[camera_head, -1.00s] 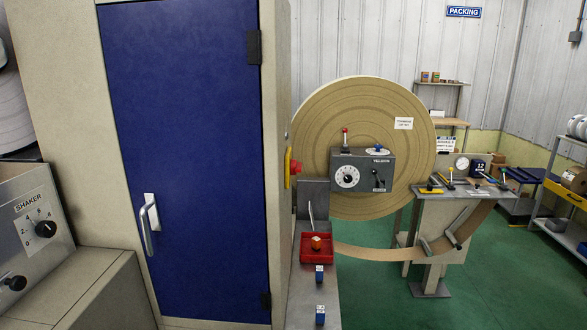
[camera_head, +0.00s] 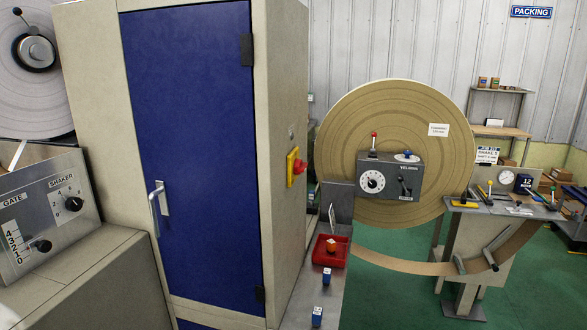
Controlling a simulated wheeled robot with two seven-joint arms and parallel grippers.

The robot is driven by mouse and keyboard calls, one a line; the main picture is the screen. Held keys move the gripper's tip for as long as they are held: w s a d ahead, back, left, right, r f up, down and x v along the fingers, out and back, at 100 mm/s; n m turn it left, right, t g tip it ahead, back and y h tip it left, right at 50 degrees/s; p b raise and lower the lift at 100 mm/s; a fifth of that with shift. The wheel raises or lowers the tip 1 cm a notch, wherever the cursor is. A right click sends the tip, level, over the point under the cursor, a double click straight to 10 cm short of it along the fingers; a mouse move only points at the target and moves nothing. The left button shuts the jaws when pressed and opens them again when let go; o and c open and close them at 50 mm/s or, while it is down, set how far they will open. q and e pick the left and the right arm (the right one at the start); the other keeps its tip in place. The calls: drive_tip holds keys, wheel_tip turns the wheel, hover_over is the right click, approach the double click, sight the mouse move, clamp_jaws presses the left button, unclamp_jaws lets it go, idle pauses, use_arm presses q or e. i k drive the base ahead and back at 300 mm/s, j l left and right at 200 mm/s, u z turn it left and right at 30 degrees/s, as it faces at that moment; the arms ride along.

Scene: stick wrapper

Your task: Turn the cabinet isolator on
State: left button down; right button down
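The cabinet (camera_head: 282,90) is beige with a tall blue door (camera_head: 190,130), which is shut and has a silver handle (camera_head: 160,208) at its left edge. The isolator, a red knob (camera_head: 299,167) on a yellow plate (camera_head: 291,165), is on the cabinet's right side wall. I see it at a slant, and its setting cannot be read from here. Neither of my grippers is in view.
A grey bench with a red tray (camera_head: 326,258) and small blue blocks (camera_head: 326,277) runs along the cabinet's right side. A large tan roll (camera_head: 350,110) stands behind a grey control box (camera_head: 390,178). A control panel (camera_head: 45,210) is at left. Green floor (camera_head: 400,290) is open at lower right.

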sight(300, 167)
drive_tip(key=l+u, duration=0.1)
drive_tip(key=u, duration=0.35)
drive_tip(key=i+l+u, duration=0.1)
drive_tip(key=u, duration=0.35)
drive_tip(key=l+u, duration=0.15)
drive_tip(key=u, duration=0.3)
drive_tip(key=l+u, duration=0.3)
drive_tip(key=l, duration=0.3)
drive_tip(key=l+u, duration=0.25)
drive_tip(key=l, duration=0.4)
drive_tip(key=l+u, duration=0.3)
drive_tip(key=l, duration=0.35)
drive_tip(key=k+l+u, duration=0.25)
drive_tip(key=l, duration=0.3)
drive_tip(key=i+l, duration=0.05)
drive_tip(key=i, duration=0.05)
